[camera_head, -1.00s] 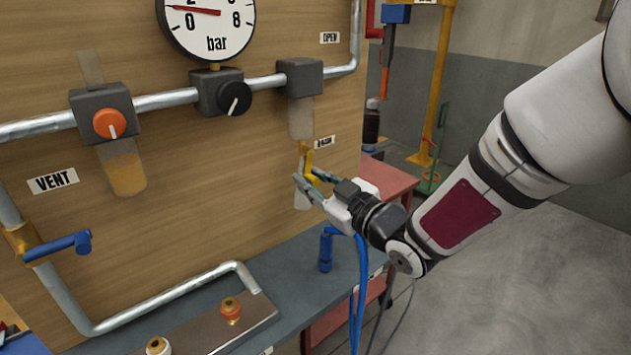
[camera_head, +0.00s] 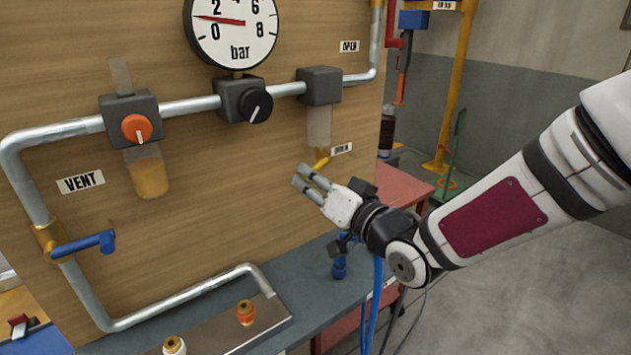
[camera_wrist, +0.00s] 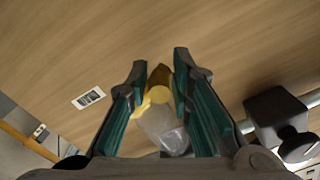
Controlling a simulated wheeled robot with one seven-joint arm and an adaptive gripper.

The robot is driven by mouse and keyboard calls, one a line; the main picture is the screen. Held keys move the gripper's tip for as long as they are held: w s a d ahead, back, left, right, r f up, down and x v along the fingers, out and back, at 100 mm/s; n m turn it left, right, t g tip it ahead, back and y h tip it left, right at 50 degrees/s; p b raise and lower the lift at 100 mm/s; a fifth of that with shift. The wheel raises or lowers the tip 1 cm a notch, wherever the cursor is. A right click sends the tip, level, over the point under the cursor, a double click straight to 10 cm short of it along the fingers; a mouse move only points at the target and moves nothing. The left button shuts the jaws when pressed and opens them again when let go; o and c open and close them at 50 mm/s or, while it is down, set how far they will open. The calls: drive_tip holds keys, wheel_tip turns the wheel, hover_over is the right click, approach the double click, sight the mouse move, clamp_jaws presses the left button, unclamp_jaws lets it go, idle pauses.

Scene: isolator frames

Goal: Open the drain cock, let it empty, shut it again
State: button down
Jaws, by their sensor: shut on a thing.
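The drain cock's yellow lever (camera_head: 321,161) is below a clear bowl (camera_head: 319,126) on the right of the panel, beside a small label (camera_head: 342,149). The bowl looks empty in the head view. My gripper (camera_head: 304,180) is at the lever, with its two fingers pointing left. In the wrist view, the yellow cock (camera_wrist: 158,92) lies between the fingers (camera_wrist: 160,72), with the clear bowl (camera_wrist: 163,128) behind it. My gripper is shut on the lever; the exact contact is partly hidden.
A gauge (camera_head: 236,26) reads low. An orange knob (camera_head: 137,128) sits above a bowl of amber liquid (camera_head: 150,178). A blue-handled valve (camera_head: 84,245) is at left.

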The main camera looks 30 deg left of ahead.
drive_tip(key=r+m, duration=0.1)
drive_tip(key=m+p, duration=0.1)
drive_tip(key=shift+s+a+r+m, duration=0.1)
drive_tip(key=shift+s+r+m, duration=0.1)
drive_tip(key=shift+r+m, duration=0.15)
drive_tip(key=shift+r+m+p, duration=0.55)
drive_tip(key=shift+m+p, duration=0.25)
drive_tip(key=shift+m, duration=0.45)
drive_tip(key=shift+w, duration=0.1)
drive_tip(key=c, duration=1.6)
unclamp_jaws()
drive_tip(key=shift+o, duration=0.2)
drive_tip(key=shift+f, duration=0.1)
drive_tip(key=v, duration=1.2)
drive_tip(key=shift+f, duration=0.1)
